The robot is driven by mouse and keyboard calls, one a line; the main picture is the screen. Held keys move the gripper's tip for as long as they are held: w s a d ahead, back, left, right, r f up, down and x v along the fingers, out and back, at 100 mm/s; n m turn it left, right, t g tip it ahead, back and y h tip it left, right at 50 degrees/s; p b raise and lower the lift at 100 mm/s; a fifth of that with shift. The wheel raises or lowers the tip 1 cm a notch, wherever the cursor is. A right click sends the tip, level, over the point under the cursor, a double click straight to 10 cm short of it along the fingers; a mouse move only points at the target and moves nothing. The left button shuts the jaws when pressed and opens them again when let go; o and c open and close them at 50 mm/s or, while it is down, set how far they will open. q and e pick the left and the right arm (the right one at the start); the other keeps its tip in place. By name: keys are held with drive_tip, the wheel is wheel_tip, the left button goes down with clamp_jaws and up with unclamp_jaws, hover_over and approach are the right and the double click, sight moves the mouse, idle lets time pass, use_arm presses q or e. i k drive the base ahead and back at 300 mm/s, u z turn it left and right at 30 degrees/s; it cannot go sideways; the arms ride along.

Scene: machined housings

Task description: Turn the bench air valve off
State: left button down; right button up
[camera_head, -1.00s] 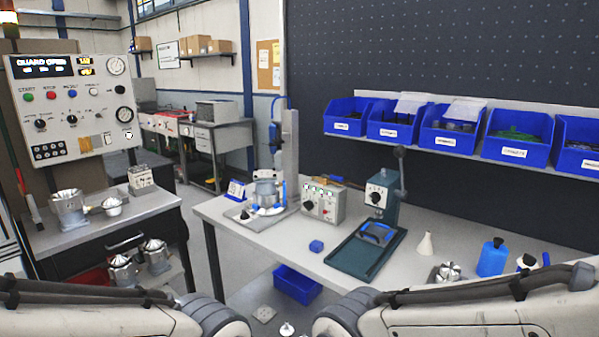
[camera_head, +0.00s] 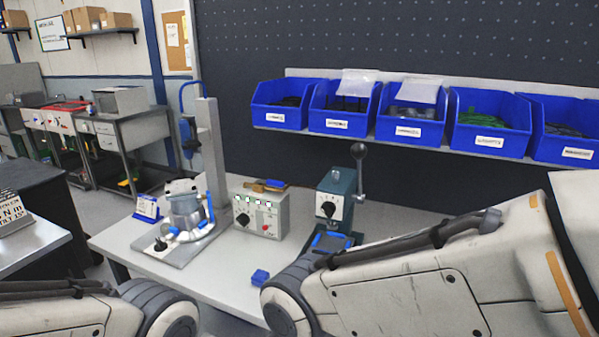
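The control box (camera_head: 262,212) stands on the bench, with a black knob, a red button and green-lit displays on its front. Another black knob (camera_head: 160,243) sits on the base of the clamping fixture (camera_head: 186,215) to the left. My two arms show at the bottom, the right one across the right half of the bench. Neither gripper is in view.
A green lever press (camera_head: 335,195) stands right of the box. A small blue block (camera_head: 260,277) lies on the bench (camera_head: 215,275). Blue bins (camera_head: 490,122) hang on the back wall. A blue-framed card (camera_head: 147,208) stands at the left. The front left of the bench is clear.

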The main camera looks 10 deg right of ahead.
sight(280, 185)
drive_tip(key=z, duration=0.15)
drive_tip(key=i, duration=0.2)
drive_tip(key=z, duration=0.15)
drive_tip(key=k, duration=1)
drive_tip(key=u, duration=0.85)
drive_tip(key=i, duration=0.75)
drive_tip(key=z, duration=0.4)
drive_tip(key=i, duration=0.9)
drive_tip(key=z, duration=0.75)
